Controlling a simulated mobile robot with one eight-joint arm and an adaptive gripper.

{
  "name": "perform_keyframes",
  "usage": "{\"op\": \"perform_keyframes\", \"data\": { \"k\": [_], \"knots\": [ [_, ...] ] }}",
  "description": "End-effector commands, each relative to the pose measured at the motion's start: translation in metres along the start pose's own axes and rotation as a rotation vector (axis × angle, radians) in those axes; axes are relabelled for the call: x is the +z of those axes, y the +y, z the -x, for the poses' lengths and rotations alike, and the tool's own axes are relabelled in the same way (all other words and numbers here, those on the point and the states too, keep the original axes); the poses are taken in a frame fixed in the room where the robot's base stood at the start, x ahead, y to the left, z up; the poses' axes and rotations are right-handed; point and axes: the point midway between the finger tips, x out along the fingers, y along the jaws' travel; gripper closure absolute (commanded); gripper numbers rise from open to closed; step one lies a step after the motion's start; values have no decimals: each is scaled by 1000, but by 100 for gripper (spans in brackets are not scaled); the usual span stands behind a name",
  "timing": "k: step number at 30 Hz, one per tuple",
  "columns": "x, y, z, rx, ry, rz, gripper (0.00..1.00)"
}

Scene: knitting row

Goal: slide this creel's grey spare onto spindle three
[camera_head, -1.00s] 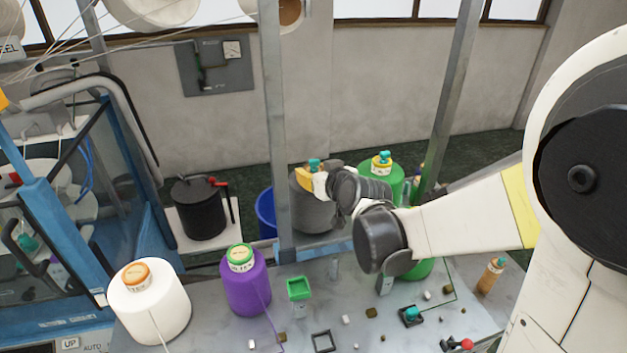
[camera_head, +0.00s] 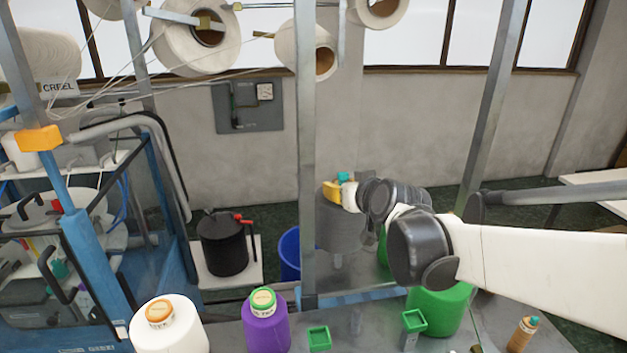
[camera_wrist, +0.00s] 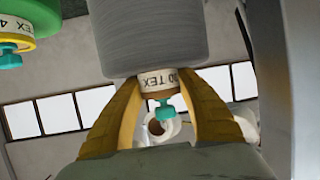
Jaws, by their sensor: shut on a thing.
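The grey cone (camera_head: 338,232) hangs upright in the head view, just right of a metal post, with a short pale stub showing below it. My gripper (camera_head: 342,192) is shut on its top end. In the wrist view my yellow fingers (camera_wrist: 157,108) close on both sides of its labelled cap, and the grey yarn body (camera_wrist: 155,38) fills the upper middle. Up on the creel, white cones (camera_head: 180,52) sit at the top of the head view, with another at the post (camera_head: 325,62). I cannot tell which spindle is number three.
A white cone (camera_head: 170,332) and a purple cone (camera_head: 267,330) stand on the front table. A green cone (camera_head: 440,312) stands at right. Metal posts (camera_head: 306,150) rise close to my gripper. Yarn strands cross the upper left. A blue bin (camera_head: 289,253) stands behind.

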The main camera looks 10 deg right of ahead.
Motion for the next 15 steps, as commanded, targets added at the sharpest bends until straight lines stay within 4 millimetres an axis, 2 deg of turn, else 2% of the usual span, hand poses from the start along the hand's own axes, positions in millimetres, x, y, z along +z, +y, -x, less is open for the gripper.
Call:
{"op": "perform_keyframes", "data": {
  "k": [5,15],
  "knots": [
    [-5,0,2,0,1,0,99],
    [-38,0,16,0,1,0,99]
  ]
}}
